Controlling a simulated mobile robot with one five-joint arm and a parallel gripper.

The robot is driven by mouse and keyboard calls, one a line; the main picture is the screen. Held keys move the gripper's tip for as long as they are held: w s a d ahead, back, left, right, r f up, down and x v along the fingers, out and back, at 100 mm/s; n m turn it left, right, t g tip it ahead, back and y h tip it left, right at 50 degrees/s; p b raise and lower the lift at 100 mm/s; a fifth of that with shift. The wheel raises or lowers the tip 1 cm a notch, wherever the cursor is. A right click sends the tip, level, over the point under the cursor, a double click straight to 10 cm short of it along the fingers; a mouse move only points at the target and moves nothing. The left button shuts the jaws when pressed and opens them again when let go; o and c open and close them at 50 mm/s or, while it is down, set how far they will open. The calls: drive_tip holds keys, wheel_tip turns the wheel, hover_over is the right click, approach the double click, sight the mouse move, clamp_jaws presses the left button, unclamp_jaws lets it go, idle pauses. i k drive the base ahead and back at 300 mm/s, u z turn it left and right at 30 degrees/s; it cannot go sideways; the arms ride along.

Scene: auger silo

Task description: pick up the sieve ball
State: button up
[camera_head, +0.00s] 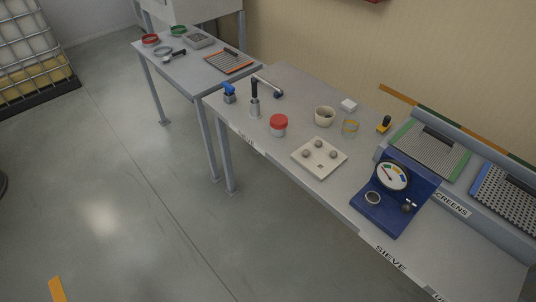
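A pale square tray (300,164) lies on the near part of the long grey table. Three small round grey-brown balls, which look like the sieve balls, rest on it: a left ball (306,153), a back ball (319,143) and a right ball (332,155). A small dark square mark or hole (320,166) shows near the tray's front. The balls stand apart from one another. My gripper is not in this view.
Screens (430,150) lean at the right. A second table (185,75) stands behind. The floor (130,200) at left is clear.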

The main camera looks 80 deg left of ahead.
sight(306, 152)
drive_tip(key=u, duration=2.45)
drive_tip(key=k, duration=1)
drive_tip(key=u, duration=1.05)
drive_tip(key=i, duration=1.25)
drive_tip(key=u, duration=0.7)
drive_tip(key=i, duration=0.75)
drive_tip(key=z, duration=0.2)
